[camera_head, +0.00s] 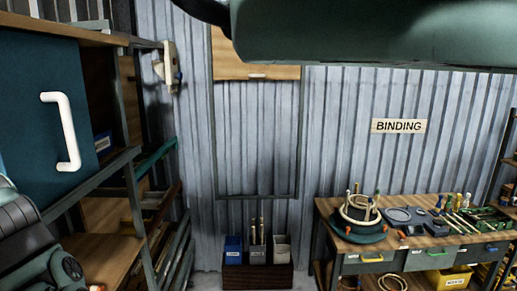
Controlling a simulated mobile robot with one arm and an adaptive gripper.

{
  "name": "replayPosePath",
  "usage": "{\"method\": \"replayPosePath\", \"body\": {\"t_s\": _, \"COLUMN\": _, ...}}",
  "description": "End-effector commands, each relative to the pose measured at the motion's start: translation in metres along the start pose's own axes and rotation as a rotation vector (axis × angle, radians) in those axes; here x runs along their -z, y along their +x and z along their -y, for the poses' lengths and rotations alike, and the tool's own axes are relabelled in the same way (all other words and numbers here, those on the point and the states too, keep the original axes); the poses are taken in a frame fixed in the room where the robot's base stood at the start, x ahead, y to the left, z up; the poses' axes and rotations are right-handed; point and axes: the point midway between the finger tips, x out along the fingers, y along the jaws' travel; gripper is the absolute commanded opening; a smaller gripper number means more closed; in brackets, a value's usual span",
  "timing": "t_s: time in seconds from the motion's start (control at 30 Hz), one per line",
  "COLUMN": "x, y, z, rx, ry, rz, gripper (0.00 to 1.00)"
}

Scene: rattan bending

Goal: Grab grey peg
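I cannot make out a grey peg for certain. A workbench (335,207) stands at the right, against the corrugated wall. A round bending jig (358,222) sits on its left part, with several thin upright pegs (356,190) around a pale ring. The pegs are too small to tell their colours surely. My gripper's fingers are not in view; dark green parts of my arm cross the top right and fill the lower left corner.
A blue cabinet door (25,100) with a white handle (61,131) and shelving stand close on the left. A blue bin (233,250) and a pale bin (281,248) flank the grey one. Tools lie on the bench below a BINDING sign (399,126).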

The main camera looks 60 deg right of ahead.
Motion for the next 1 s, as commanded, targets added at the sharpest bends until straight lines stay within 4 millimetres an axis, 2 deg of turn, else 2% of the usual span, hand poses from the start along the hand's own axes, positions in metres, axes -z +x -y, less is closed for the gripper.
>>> {"method": "replayPosePath", "body": {"t_s": 0.17, "x": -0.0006, "y": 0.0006, "z": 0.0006, "rx": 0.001, "ry": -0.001, "rz": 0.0, "gripper": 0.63}}
{"method": "replayPosePath", "body": {"t_s": 0.2, "x": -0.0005, "y": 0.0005, "z": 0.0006, "rx": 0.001, "ry": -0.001, "rz": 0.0, "gripper": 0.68}}
{"method": "replayPosePath", "body": {"t_s": 0.8, "x": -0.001, "y": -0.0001, "z": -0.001, "rx": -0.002, "ry": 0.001, "rz": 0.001, "gripper": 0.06}}
{"method": "replayPosePath", "body": {"t_s": 0.83, "x": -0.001, "y": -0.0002, "z": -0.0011, "rx": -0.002, "ry": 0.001, "rz": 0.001, "gripper": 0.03}}
{"method": "replayPosePath", "body": {"t_s": 1.0, "x": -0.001, "y": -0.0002, "z": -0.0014, "rx": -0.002, "ry": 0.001, "rz": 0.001, "gripper": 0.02}}
